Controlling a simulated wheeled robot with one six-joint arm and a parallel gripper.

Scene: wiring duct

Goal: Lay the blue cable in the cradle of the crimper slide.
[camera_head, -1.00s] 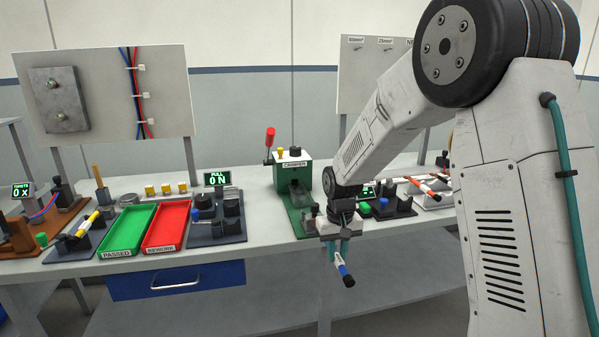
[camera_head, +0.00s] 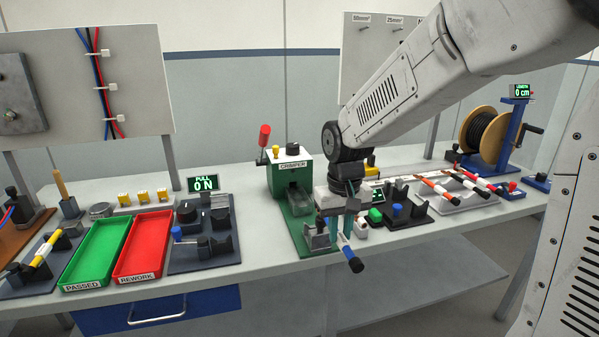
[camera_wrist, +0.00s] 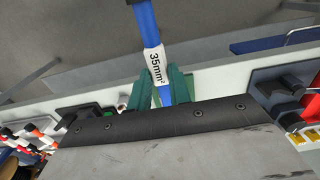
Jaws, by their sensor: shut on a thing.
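The blue cable (camera_head: 348,251) has black ends and a white label. In the wrist view the blue cable (camera_wrist: 146,22) carries a label reading 35mm². My gripper (camera_head: 349,226) is shut on it, with green fingers (camera_wrist: 159,88) on both sides of the cable below the label. The cable is held tilted, above the front edge of the bench. The crimper (camera_head: 291,172) is a green machine with a red-handled lever, left of my gripper. Its slide with a grey cradle (camera_head: 316,238) lies on the green base, just left of the cable. My gripper partly hides that area.
The red REWORK tray (camera_head: 144,245), green PASSED tray (camera_head: 96,252) and pull tester (camera_head: 205,235) stand to the left. A dark fixture (camera_head: 405,208) with blue and green knobs, a rack of cables (camera_head: 470,185) and a cable reel (camera_head: 484,135) stand to the right. The space before the bench is free.

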